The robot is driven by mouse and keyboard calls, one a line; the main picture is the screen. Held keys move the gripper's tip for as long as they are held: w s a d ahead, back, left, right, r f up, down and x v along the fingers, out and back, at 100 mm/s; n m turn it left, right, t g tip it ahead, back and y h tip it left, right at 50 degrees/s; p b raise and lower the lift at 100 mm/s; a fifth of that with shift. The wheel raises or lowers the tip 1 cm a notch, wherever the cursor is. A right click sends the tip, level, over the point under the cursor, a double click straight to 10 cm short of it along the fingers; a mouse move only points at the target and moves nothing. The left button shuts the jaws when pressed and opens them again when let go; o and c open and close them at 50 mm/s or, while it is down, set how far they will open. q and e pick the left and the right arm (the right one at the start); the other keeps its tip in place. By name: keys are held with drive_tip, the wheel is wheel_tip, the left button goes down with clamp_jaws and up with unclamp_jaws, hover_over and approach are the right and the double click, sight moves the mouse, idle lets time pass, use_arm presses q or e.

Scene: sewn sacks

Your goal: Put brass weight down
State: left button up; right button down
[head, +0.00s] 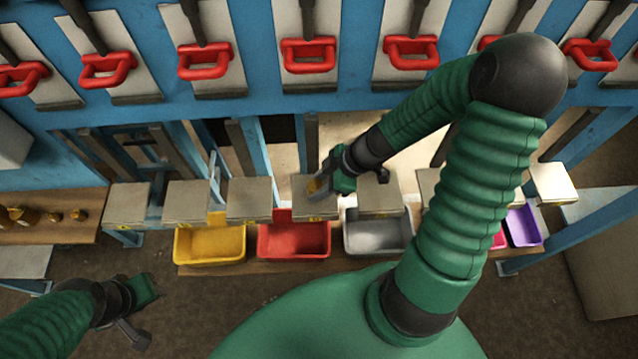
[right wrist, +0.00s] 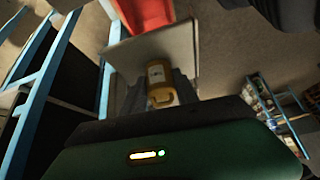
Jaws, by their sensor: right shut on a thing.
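The brass weight (head: 313,186) is a small yellow-gold cylinder, and it also shows in the right wrist view (right wrist: 160,80). My right gripper (head: 318,184) is shut on it, over the left part of a square grey plate (head: 325,208) in the middle of a row of plates. The plate shows behind the weight in the right wrist view (right wrist: 178,45). I cannot tell whether the weight touches the plate. My left gripper (head: 138,318) is low at the left, away from the plates; its finger gap is not clear.
A yellow bin (head: 210,244), a red bin (head: 293,240), a grey bin (head: 377,238) and a purple bin (head: 523,226) stand below the plates. More brass weights (head: 52,217) sit on a wooden shelf (head: 45,235) at the left. Red handles (head: 308,56) line the blue frame above.

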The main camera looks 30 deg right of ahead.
drive_tip(key=shift+w+a+f, duration=0.1)
drive_tip(key=shift+a, duration=0.3)
drive_tip(key=c, duration=1.3)
unclamp_jaws()
drive_tip(key=shift+c, duration=0.2)
drive_tip(key=o, duration=0.4)
drive_tip(key=shift+d, duration=0.3)
drive_tip(key=shift+d+f, duration=0.1)
drive_tip(key=shift+d, duration=0.2)
drive_tip(key=a+v, duration=0.1)
drive_tip(key=v, duration=1.1)
drive_tip(key=shift+s+a+f+m+g+h+p, duration=0.15)
drive_tip(key=shift+a+f+m+h, duration=0.6)
drive_tip(key=shift+a+m, duration=0.95)
drive_tip(key=shift+a+f+m+g+h+p, duration=0.1)
drive_tip(key=shift+a+f+m+g+h, duration=0.2)
drive_tip(key=shift+a+m+h, duration=1.1)
drive_tip(key=shift+s+a+f+m+g+h+p, duration=0.15)
drive_tip(key=shift+a+f+m+h, duration=0.4)
drive_tip(key=shift+a+m, duration=1.5)
